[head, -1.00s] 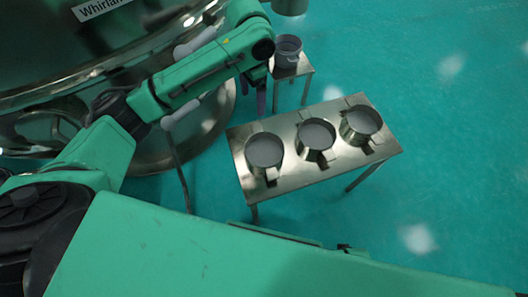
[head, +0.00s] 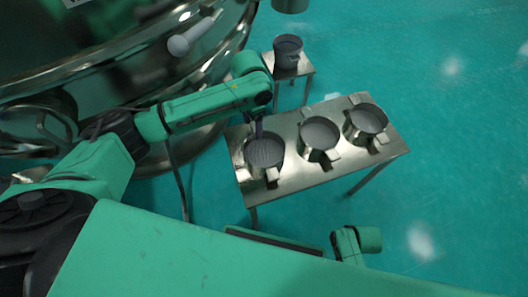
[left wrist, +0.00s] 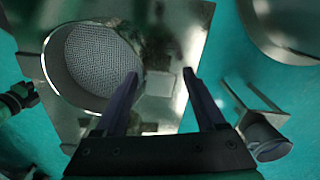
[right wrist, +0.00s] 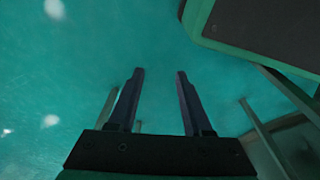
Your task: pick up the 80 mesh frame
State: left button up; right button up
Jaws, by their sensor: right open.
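Three round metal mesh frames with tabs stand in a row on a steel table (head: 290,184): a left one (head: 265,152), a middle one (head: 319,137) and a right one (head: 367,121). No mesh number is readable, so I cannot tell which is the 80 mesh frame. My left gripper (head: 257,130) is at the far rim of the left frame. In the left wrist view my left gripper (left wrist: 162,74) is open and empty, with one finger close beside a frame's rim (left wrist: 141,62); contact is unclear. My right gripper (right wrist: 160,72) is open and empty above the floor.
A small stand (head: 300,69) behind the table holds a grey bucket (head: 288,51). A large shiny metal machine (head: 120,60) fills the upper left. The floor right of the table is clear.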

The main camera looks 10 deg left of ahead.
pick_arm(q)
grip_shut()
jog(key=shift+r, duration=0.15)
